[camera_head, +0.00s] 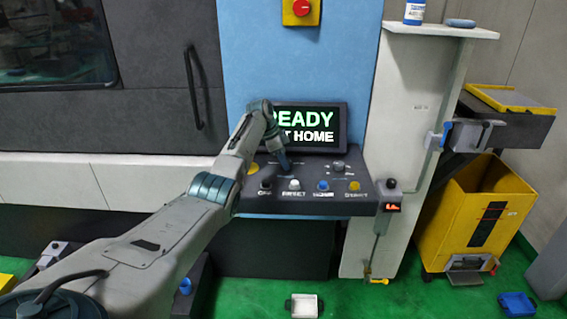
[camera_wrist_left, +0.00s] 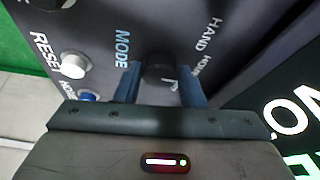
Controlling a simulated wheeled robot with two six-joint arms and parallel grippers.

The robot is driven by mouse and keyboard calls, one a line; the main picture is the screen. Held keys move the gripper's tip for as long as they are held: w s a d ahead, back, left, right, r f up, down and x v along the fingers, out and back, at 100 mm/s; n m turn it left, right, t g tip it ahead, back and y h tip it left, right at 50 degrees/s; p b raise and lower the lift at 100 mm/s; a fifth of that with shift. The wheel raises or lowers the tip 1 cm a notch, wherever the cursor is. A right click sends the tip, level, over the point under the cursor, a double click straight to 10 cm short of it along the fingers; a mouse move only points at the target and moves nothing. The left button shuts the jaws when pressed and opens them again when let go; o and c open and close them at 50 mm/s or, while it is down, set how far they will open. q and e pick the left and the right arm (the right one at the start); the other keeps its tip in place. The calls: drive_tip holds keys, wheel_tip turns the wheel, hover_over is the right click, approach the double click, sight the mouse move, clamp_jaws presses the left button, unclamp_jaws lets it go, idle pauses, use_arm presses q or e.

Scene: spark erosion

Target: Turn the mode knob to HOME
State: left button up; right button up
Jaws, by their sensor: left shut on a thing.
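The control panel (camera_head: 300,203) stands out from the blue machine front in the head view. My left gripper (camera_head: 284,164) reaches down onto its upper part and hides the mode knob there. In the left wrist view the dark mode knob (camera_wrist_left: 160,68) sits between the two blue fingers of my left gripper (camera_wrist_left: 160,88), which is shut on it. The label MODE is beside the knob, and HAND and a partly hidden label are on its other side. The knob's exact pointing direction is unclear. The screen (camera_head: 318,128) shows READY and, partly covered, HOME. My right gripper is out of view.
The panel's front row has a white button (camera_head: 293,184), a blue button (camera_head: 323,185) and a yellow button (camera_head: 354,186). Another knob (camera_head: 338,166) is right of my gripper. A yellow bin (camera_head: 470,225) stands far right, and a white tray (camera_head: 304,306) lies on the green floor.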

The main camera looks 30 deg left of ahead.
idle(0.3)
use_arm(q)
drive_tip(key=o, duration=1)
drive_tip(key=shift+a+r, duration=0.1)
drive_tip(key=shift+a+r, duration=0.1)
drive_tip(key=shift+r, duration=0.15)
drive_tip(key=b+v, duration=0.4)
drive_tip(key=v, duration=0.6)
